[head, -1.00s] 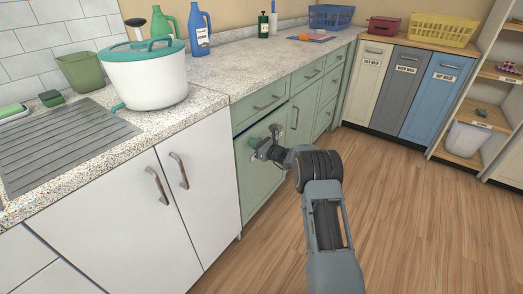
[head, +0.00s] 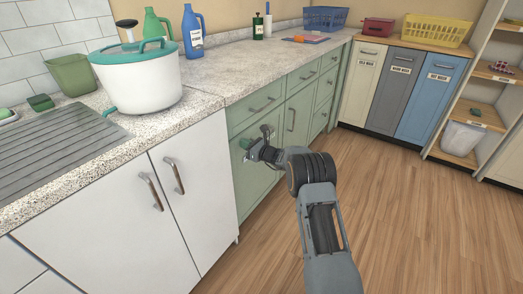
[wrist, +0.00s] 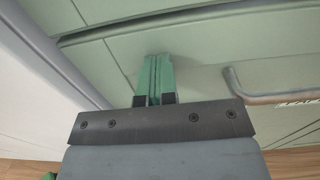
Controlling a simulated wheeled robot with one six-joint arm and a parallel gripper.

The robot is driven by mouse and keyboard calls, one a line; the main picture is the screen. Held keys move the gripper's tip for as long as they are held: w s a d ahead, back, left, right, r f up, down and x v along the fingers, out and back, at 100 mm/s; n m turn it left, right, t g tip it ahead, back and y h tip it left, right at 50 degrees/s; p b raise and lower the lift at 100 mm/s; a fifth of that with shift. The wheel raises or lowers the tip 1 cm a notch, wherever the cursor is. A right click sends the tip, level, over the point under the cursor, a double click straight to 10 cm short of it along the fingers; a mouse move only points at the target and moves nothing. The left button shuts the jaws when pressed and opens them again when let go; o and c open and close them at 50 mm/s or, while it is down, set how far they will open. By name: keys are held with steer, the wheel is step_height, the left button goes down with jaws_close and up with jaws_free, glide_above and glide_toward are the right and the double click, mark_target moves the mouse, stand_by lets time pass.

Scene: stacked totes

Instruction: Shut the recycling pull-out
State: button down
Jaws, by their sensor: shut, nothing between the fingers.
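The recycling pull-out has a green front (head: 258,188), below a green drawer in the left green cabinet. In the head view its top edge looks about level with the cabinet face. My gripper (head: 246,144) is at the upper part of this front. In the wrist view the gripper's green fingers (wrist: 154,80) are together and empty, with their tips at or against the green panel (wrist: 200,85). The pull-out's metal bar handle (wrist: 275,97) is to the right of the fingers, not held. A label beside it is only partly visible. A dark seam runs above the panel in the wrist view.
White cupboard doors (head: 165,215) with two handles stand to the left. The counter above holds a white pot (head: 140,82) and bottles. Labelled bins (head: 395,90) stand at the back right. The wood floor (head: 400,220) to the right is clear.

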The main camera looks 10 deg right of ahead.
steer(key=p+v, duration=0.2)
steer(key=v, duration=1.1)
steer(key=s+a+r+n+g+h+p, duration=0.1)
steer(key=s+a+r+n+g+p, duration=0.4)
steer(key=s+r+n+p, duration=0.45)
steer(key=s+a+r+n+g+p, duration=0.45)
steer(key=s+r, duration=0.25)
steer(key=r, duration=0.5)
steer(key=s+d+r+n+h+p, duration=0.2)
steer(key=s+r+n+h+p, duration=0.3)
steer(key=s, duration=0.4)
steer(key=s+d+r+n+h+p, duration=0.3)
steer(key=s+r+n+h+p, duration=0.3)
steer(key=s+r+n+p, duration=0.2)
step_height(320, 180, up, 2)
steer(key=shift+s+d+r, duration=0.15)
steer(key=shift+s+d, duration=0.2)
steer(key=shift+s, duration=0.6)
